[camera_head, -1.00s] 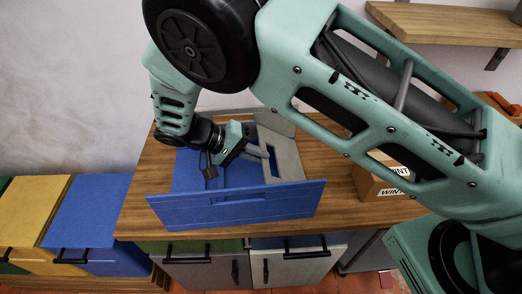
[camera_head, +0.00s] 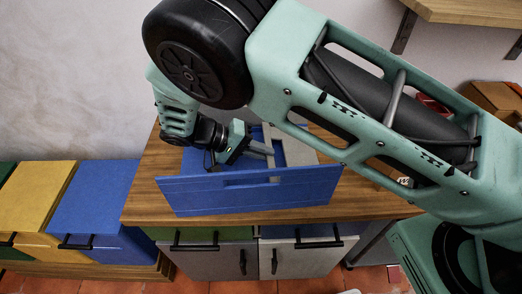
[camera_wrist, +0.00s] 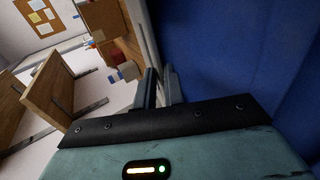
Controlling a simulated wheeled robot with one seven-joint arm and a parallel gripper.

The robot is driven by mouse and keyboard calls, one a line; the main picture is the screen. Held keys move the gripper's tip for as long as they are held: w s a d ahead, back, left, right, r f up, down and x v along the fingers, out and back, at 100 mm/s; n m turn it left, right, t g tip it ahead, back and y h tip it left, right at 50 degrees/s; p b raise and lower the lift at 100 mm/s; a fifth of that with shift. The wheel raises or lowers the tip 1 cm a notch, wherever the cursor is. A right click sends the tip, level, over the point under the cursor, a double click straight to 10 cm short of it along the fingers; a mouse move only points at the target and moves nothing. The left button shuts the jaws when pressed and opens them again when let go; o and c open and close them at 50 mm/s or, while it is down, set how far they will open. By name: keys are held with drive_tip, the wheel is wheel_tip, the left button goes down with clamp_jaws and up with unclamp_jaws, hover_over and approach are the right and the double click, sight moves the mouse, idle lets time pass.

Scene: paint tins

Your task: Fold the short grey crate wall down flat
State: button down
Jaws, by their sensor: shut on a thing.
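The crate (camera_head: 250,198) stands on the wooden worktop, with its long blue wall facing the camera. Its short grey wall (camera_head: 299,150) is at the right end, partly hidden by my arm and the blue wall. My gripper (camera_head: 262,148) reaches in over the crate from the left and is shut on the grey wall. In the wrist view my fingers (camera_wrist: 160,88) close at the edge of a thin pale panel, with the blue crate (camera_wrist: 235,50) filling the right side. The wall's exact tilt is hard to tell.
The wooden worktop (camera_head: 140,205) has bare room left of the crate. Blue (camera_head: 95,200) and yellow (camera_head: 38,195) cabinets stand lower at left. A wooden box (camera_head: 385,178) is right of the crate, partly behind my arm. A shelf (camera_head: 470,8) hangs at upper right.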

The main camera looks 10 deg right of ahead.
drive_tip(key=c, duration=1.6)
unclamp_jaws()
drive_tip(key=shift+o, duration=0.2)
drive_tip(key=b+v, duration=0.3)
drive_tip(key=v, duration=1.4)
drive_tip(key=shift+a+b, duration=0.15)
drive_tip(key=shift+b, duration=0.2)
